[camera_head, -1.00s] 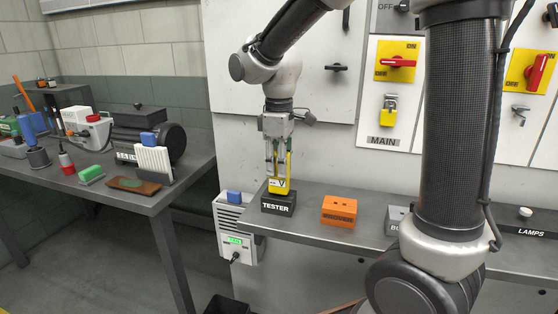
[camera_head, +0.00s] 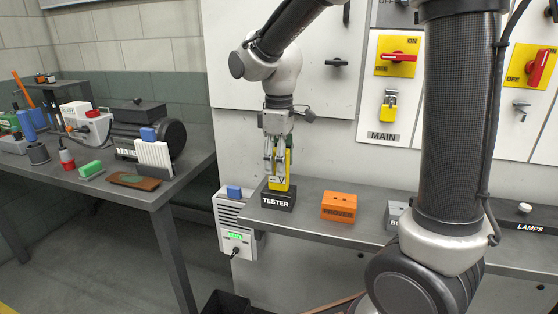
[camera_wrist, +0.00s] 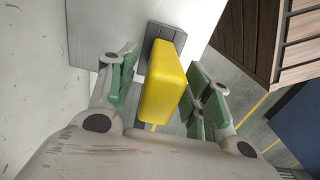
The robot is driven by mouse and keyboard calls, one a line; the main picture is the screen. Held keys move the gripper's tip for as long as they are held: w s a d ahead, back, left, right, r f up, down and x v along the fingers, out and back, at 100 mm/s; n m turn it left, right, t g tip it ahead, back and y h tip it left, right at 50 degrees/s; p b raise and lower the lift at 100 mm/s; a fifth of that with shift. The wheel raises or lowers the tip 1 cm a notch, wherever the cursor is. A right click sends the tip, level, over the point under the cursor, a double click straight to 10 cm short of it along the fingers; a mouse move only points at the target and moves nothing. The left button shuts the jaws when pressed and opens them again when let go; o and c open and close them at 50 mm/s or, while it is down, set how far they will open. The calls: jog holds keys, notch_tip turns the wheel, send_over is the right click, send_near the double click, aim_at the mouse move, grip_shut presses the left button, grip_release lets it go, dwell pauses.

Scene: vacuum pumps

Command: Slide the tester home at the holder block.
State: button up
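The yellow tester (camera_head: 281,183) stands upright at the black holder block labelled TESTER (camera_head: 278,201) on the grey shelf. Its lower end meets the block; how deep it sits I cannot tell. In the wrist view the tester (camera_wrist: 164,88) lies between the green-padded fingers of my gripper (camera_wrist: 163,88), with a dark grooved part of the block (camera_wrist: 165,43) beyond it. A gap shows between the tester and the left finger, and a narrow one on the right. My gripper (camera_head: 276,160) is open around the tester's upper part.
On the shelf (camera_head: 305,225), an orange block (camera_head: 339,207) and a grey block (camera_head: 396,212) stand to the right. A white charger-like box (camera_head: 235,225) hangs at the shelf's left end. The panel wall is close behind. A cluttered bench (camera_head: 150,200) stands left.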

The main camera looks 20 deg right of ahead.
notch_tip(320, 180, up, 12)
dwell(0.6)
dwell(0.7)
jog(key=shift+w+a+f+m, duration=0.1)
jog(key=shift+w+m, duration=0.15)
jog(key=shift+m, duration=0.25)
jog(key=shift+s+d+f+m, duration=0.1)
jog(key=shift+s+f+m, duration=0.25)
jog(key=shift+f, duration=0.3)
jog(key=shift+s+d+f+m, duration=0.1)
jog(key=shift+s+f+m, duration=0.1)
jog(key=shift+f+m, duration=0.3)
jog(key=s+d+f+m+t, duration=0.1)
jog(key=s+d+m+t, duration=0.1)
jog(key=s+d+m, duration=0.2)
jog(key=s+d+f+m+t, duration=0.2)
jog(key=s+d+m, duration=0.2)
jog(key=s+d, duration=0.6)
jog(key=s, duration=0.4)
jog(key=shift+s+d, duration=0.2)
jog(key=shift+d, duration=0.1)
